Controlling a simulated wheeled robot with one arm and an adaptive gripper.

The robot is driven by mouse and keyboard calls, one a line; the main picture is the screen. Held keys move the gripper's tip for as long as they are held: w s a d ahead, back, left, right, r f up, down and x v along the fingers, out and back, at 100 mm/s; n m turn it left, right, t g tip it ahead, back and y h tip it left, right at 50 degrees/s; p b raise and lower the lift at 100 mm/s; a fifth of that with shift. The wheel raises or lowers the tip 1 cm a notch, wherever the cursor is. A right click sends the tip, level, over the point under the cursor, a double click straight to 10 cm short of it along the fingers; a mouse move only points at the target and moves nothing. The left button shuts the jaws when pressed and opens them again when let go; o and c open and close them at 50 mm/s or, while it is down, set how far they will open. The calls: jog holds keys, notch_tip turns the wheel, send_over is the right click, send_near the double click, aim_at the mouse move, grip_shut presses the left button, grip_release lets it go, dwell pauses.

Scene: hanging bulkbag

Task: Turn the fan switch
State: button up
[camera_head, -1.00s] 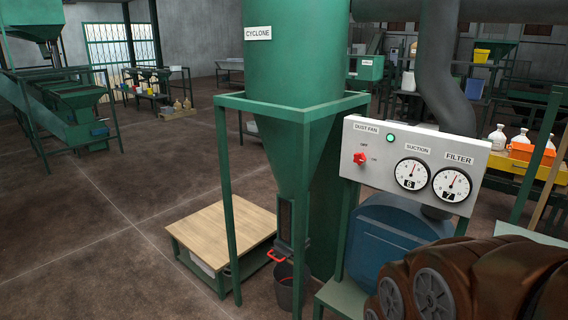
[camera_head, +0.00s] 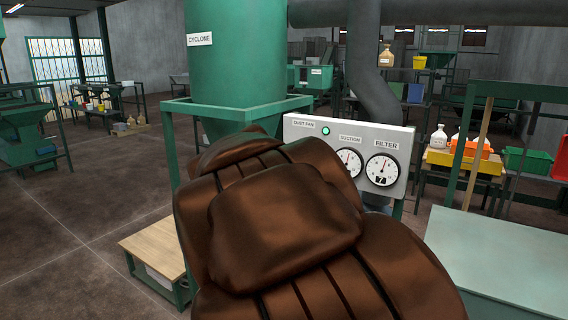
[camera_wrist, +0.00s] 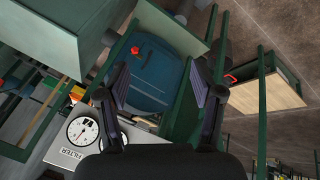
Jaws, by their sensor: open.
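The white control panel (camera_head: 403,150) stands right of the green cyclone, with a "DUST FAN" label and a lit green lamp (camera_head: 326,131) at its upper left. The red fan switch is hidden behind my brown arm in the head view. The wrist view shows the panel (camera_wrist: 62,153) turned over, with its filter gauge (camera_wrist: 83,131); the switch cannot be made out on it there. My gripper (camera_wrist: 163,88) is open and empty, its two dark fingers apart in front of the blue housing. The head view does not show the fingers.
The blue housing (camera_wrist: 160,75) with a small red part (camera_wrist: 135,50) is beyond the fingers. Green frame posts stand beside the cyclone (camera_head: 235,70). A low wooden-topped table (camera_head: 155,250) is at left. A pale green bench top (camera_head: 500,250) is at lower right. Open floor lies left.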

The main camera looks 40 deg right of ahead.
jog(key=w+d+r+m+h+b, duration=0.3)
jog(key=w+d+r+h, duration=0.15)
jog(key=w+d, duration=0.4)
jog(key=w+d+r+m+h+b, duration=0.35)
jog(key=w+d+r, duration=0.25)
jog(key=d, duration=0.5)
jog(key=w+d+f+t+h+b, duration=0.1)
jog(key=w+d+t+h+b, duration=0.15)
jog(key=w, duration=0.65)
jog(key=w+d+f+t+h+b, duration=0.1)
jog(key=w+d+f+t+b, duration=0.15)
jog(key=w, duration=0.55)
jog(key=p+x, duration=0.3)
jog(key=x, duration=0.5)
jog(key=shift+d+r, duration=0.25)
jog(key=shift+r, duration=0.2)
jog(key=shift+w, duration=0.15)
jog(key=shift+c, duration=0.3)
jog(key=c, duration=1.1)
